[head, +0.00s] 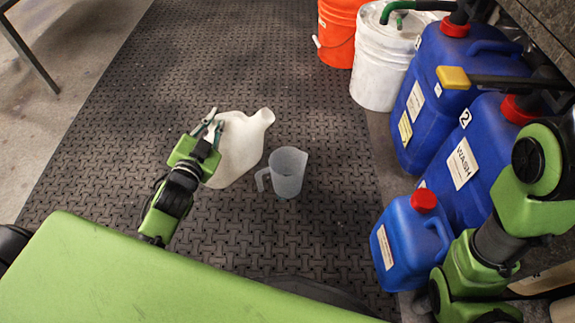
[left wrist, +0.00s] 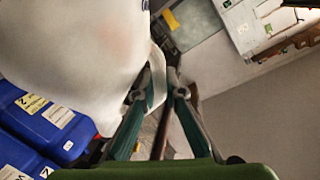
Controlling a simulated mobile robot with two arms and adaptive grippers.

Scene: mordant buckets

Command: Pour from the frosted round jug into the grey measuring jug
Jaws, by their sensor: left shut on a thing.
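The frosted round jug (head: 241,148) is pale and translucent, held above the mat and tilted, with its mouth toward the upper right. My left gripper (head: 213,122) is shut on its handle, on the jug's left side. In the left wrist view the jug (left wrist: 70,45) fills the upper left, and the handle passes between the gripper's fingertips (left wrist: 160,85). The grey measuring jug (head: 289,174) stands upright on the mat just right of and below the frosted jug, its handle to the left. No stream shows between them. My right gripper is out of view.
Blue canisters (head: 437,95) with red caps line the right side, with a smaller blue one (head: 405,245) nearer. A white bucket (head: 382,70) and an orange bucket (head: 338,35) stand at the back. The dark mat (head: 130,130) is clear to the left.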

